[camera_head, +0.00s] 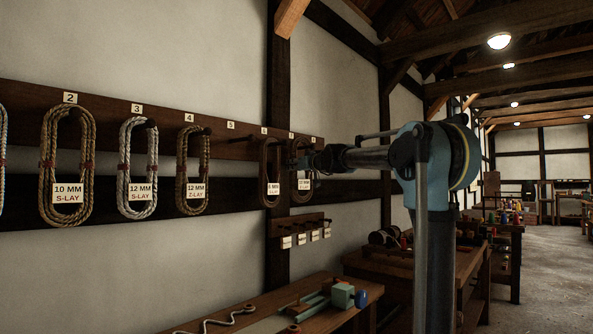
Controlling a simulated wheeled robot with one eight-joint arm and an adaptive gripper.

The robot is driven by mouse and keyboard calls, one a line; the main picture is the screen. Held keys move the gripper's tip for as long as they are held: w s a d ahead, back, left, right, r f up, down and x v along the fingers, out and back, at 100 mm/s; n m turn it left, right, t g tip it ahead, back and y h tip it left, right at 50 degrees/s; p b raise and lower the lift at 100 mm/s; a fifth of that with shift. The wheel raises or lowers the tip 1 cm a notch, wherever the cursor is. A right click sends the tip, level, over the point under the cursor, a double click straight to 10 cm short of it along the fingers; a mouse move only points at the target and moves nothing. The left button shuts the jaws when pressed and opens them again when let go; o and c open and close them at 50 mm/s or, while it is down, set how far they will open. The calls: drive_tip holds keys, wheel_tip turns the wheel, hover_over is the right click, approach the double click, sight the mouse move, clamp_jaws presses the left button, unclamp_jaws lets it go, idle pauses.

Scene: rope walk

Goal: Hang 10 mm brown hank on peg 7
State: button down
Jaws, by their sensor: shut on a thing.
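A brown hank with a white tag (305,184) is at the right part of the peg rail; its tag seems to read 10 mm, but is small. My gripper (303,160) is at this hank's upper part, shut on it. The hank hangs upright below label 7 (291,134). Peg 7 itself is hidden by the gripper and hank, so I cannot tell whether the hank's loop is around the peg or in front of it.
A brown hank tagged 8 mm (264,172) hangs close by on the left, under label 6. Peg 5 is bare. Hanks hang on peg 4 (181,172), peg 3 (124,170) and peg 2 (48,150). A small rack (300,224) and a bench (270,306) are below.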

drive_tip(key=shift+w+a, duration=0.45)
drive_tip(key=shift+a, duration=0.05)
drive_tip(key=shift+w+a+f, duration=0.2)
drive_tip(key=shift+a+f, duration=0.15)
drive_tip(key=shift+f, duration=0.35)
